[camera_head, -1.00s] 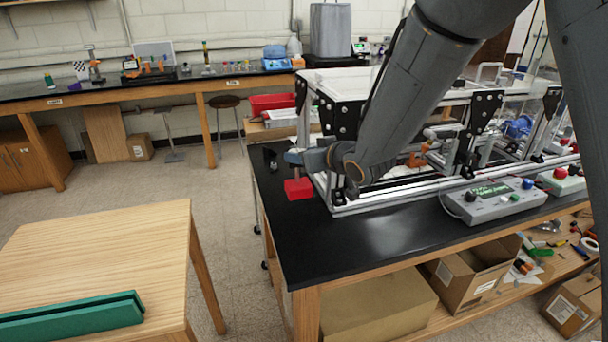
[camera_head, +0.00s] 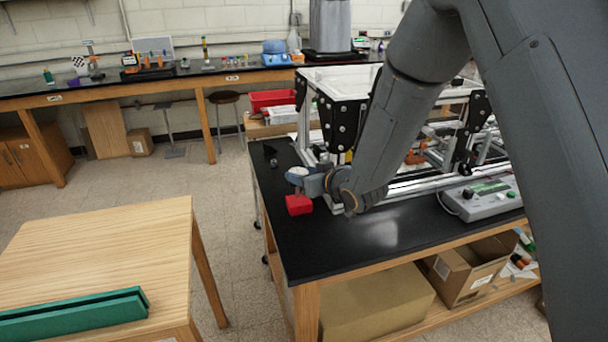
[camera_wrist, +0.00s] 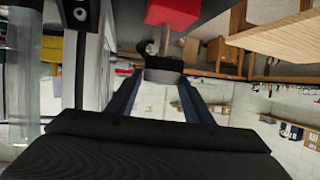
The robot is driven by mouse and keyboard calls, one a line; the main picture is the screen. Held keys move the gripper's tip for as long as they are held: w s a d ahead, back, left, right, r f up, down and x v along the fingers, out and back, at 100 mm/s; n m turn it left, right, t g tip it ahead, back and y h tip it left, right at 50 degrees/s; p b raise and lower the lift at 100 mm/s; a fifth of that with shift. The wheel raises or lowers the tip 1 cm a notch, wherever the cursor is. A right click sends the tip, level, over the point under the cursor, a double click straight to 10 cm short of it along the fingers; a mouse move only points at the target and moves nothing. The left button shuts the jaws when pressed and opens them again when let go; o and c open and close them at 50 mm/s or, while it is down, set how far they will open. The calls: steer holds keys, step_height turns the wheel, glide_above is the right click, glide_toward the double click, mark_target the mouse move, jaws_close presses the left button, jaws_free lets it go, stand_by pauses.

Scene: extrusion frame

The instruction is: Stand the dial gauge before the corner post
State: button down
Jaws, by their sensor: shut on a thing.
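The dial gauge has a red block base (camera_head: 299,205) that hangs below my gripper (camera_head: 312,181) at the left end of the black bench. In the wrist view the red base (camera_wrist: 173,13) is at the top, with a short grey stem leading to a dark round body (camera_wrist: 163,70) between my blue fingers (camera_wrist: 160,82). My gripper is shut on the gauge; the dial face is not readable. The extrusion frame's corner post (camera_head: 303,118) with black brackets stands behind my gripper, and my arm hides part of the frame. I cannot tell whether the base touches the bench.
The black bench top (camera_head: 350,240) is clear in front of the gauge. A grey control box (camera_head: 480,198) stands to the right on it. A small dark object (camera_head: 270,155) lies behind the gauge. A wooden table (camera_head: 110,255) stands at left, across a floor gap.

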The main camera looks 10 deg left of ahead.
steer(key=c, duration=0.9)
jaws_free()
steer(key=shift+f, duration=0.1)
steer(key=shift+s+d+r, duration=0.1)
steer(key=shift+d+r, duration=0.1)
steer(key=shift+r, duration=0.05)
steer(key=b+v, duration=0.3)
steer(key=v, duration=0.8)
steer(key=shift+s+d, duration=0.15)
steer(key=shift+s, duration=0.05)
